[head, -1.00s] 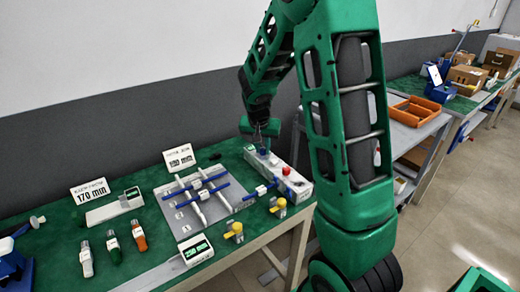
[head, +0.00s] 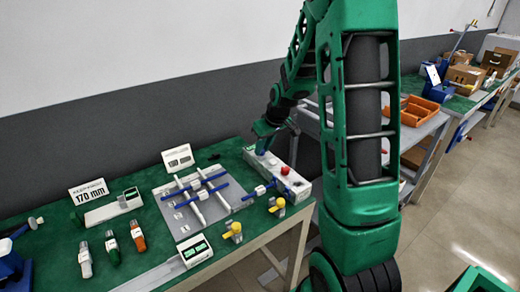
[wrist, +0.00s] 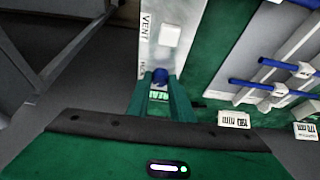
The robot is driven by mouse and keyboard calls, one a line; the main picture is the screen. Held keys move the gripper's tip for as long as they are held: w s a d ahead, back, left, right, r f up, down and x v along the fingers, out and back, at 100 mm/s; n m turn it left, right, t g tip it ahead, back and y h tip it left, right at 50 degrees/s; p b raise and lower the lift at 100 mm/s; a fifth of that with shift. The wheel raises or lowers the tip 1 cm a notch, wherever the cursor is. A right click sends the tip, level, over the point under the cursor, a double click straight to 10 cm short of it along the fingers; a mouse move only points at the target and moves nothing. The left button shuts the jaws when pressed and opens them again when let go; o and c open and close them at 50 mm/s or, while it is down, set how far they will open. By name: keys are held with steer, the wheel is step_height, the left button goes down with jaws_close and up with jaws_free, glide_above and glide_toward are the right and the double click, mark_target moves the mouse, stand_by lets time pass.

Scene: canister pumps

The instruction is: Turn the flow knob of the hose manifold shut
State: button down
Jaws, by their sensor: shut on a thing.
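The hose manifold (head: 299,187) is a long pale box at the right end of the green table. It has a red knob (head: 285,170) on top. In the wrist view the manifold (wrist: 148,42) shows a VENT label and a pale square knob (wrist: 170,35). A round blue knob (wrist: 160,75) sits nearest my gripper, beside a partly hidden label. My gripper (wrist: 160,82) has its two green fingers on either side of this blue knob and is shut on it. In the head view my gripper (head: 262,147) is over the manifold's far end and hides the knob.
A grey plate (head: 235,206) with crossed blue and pale bars lies left of the manifold. Two yellow-handled valves (head: 235,231) stand near the front edge. A sign (head: 178,158) stands behind the plate. A grey cart with an orange tray (head: 418,106) is to the right.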

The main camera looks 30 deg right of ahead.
steer(key=n+y, duration=0.1)
steer(key=n, duration=0.3)
steer(key=shift+w+d+n+y, duration=0.1)
steer(key=shift+d+n+y, duration=0.05)
steer(key=shift+n+y, duration=0.2)
steer(key=shift+w+d+n+g+y, duration=0.1)
steer(key=shift+n+g+y, duration=0.25)
steer(key=shift+n, duration=0.65)
steer(key=shift+n+g+y, duration=0.25)
steer(key=shift+n+y, duration=0.15)
steer(key=shift+n, duration=0.55)
steer(key=c, duration=1.6)
jaws_free()
steer(key=v, duration=1)
steer(key=shift+d+r, duration=0.1)
steer(key=shift+r, duration=0.25)
